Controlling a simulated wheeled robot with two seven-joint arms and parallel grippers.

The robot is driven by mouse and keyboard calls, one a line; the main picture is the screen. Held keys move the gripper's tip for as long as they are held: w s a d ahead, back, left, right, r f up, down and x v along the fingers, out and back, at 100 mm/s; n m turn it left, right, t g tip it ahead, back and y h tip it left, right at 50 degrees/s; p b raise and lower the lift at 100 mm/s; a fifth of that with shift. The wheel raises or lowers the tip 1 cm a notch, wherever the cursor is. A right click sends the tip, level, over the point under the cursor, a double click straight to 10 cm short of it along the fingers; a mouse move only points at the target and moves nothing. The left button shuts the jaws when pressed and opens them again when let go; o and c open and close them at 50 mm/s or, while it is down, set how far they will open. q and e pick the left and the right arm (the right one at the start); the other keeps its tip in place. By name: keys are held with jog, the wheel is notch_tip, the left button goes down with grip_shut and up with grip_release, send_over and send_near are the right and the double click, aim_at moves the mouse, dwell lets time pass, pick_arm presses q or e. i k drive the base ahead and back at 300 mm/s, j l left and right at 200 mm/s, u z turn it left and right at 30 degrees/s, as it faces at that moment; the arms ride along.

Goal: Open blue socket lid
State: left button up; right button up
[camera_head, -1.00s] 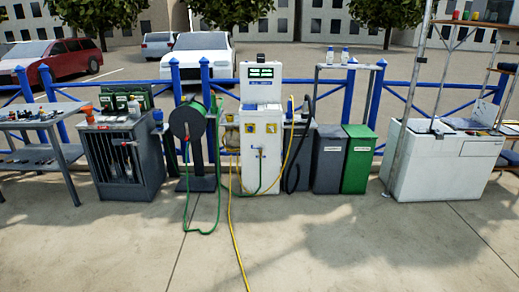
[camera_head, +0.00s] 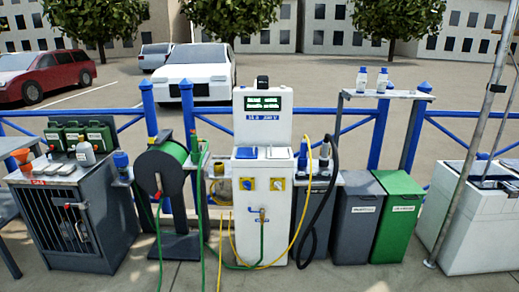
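The white service pedestal (camera_head: 264,215) stands upright at the centre of the head view, with a lit display (camera_head: 263,103) at its top. Neither gripper is in view.
A green hose reel (camera_head: 161,170) and grey cage cabinet (camera_head: 75,215) stand left of the pedestal. A grey bin (camera_head: 356,225) and green bin (camera_head: 398,220) stand right. A yellow cable (camera_head: 299,215) and hoses hang around the pedestal's front and trail onto the pavement.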

aim_at(241, 152)
jog(key=i+j+u, duration=0.2)
jog(key=i, duration=0.45)
jog(key=i+l+u, duration=0.15)
jog(key=i, duration=0.45)
jog(key=i+u, duration=0.2)
jog(key=i, duration=0.45)
jog(key=i+l+u, duration=0.2)
jog(key=i, duration=0.4)
jog(key=i+j+z, duration=0.1)
jog(key=i+z, duration=0.2)
jog(key=i, duration=0.35)
